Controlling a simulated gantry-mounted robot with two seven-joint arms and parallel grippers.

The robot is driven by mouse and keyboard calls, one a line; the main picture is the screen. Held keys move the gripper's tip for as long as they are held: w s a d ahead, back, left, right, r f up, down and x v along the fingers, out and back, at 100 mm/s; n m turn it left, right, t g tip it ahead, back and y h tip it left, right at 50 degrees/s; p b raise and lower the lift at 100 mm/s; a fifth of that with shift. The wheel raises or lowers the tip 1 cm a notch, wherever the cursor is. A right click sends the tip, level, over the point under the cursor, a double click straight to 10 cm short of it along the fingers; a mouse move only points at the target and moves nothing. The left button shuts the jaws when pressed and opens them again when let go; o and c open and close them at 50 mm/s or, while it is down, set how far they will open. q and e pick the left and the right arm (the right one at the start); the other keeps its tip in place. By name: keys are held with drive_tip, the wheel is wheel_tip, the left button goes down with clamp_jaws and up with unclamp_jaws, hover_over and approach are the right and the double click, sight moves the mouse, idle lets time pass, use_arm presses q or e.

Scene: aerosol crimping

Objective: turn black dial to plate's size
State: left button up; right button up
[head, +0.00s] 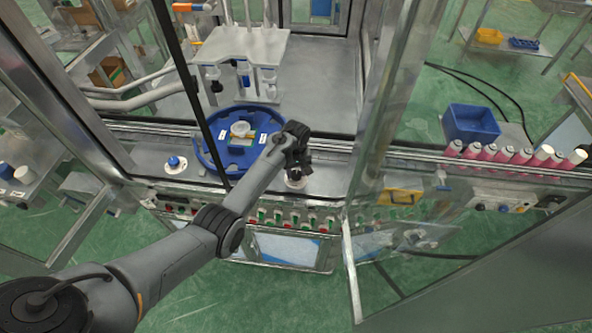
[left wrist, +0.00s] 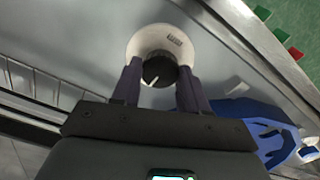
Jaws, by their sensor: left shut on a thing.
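The black dial (left wrist: 159,70) sits on a round white base (left wrist: 149,40) in the left wrist view. A white pointer line on the dial points toward the lower left of that picture. Small print shows on the base, too small to read. My left gripper (left wrist: 158,84) is shut on the dial, one finger on each side. In the head view, my left gripper (head: 297,164) hides most of the dial, and the white base (head: 295,181) shows beneath it. My right gripper is not in view.
A round blue fixture (head: 207,145) with white labels stands left of my gripper. A white knob with a blue top (head: 175,163) is farther left. A metal frame post (head: 372,130) rises to the right. Several pink cans (head: 488,152) and a blue bin (head: 470,123) stand beyond it.

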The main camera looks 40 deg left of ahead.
use_arm(q)
drive_tip(key=m+p, duration=0.2)
drive_tip(key=m, duration=0.1)
drive_tip(key=shift+r+m, duration=0.15)
drive_tip(key=shift+m, duration=0.25)
drive_tip(key=m+p, duration=0.1)
drive_tip(key=m, duration=0.1)
drive_tip(key=shift+m, duration=0.3)
drive_tip(key=shift+m+p, duration=0.35)
drive_tip(key=shift+m, duration=0.95)
drive_tip(key=o, duration=1.1)
drive_tip(key=shift+c, duration=0.2)
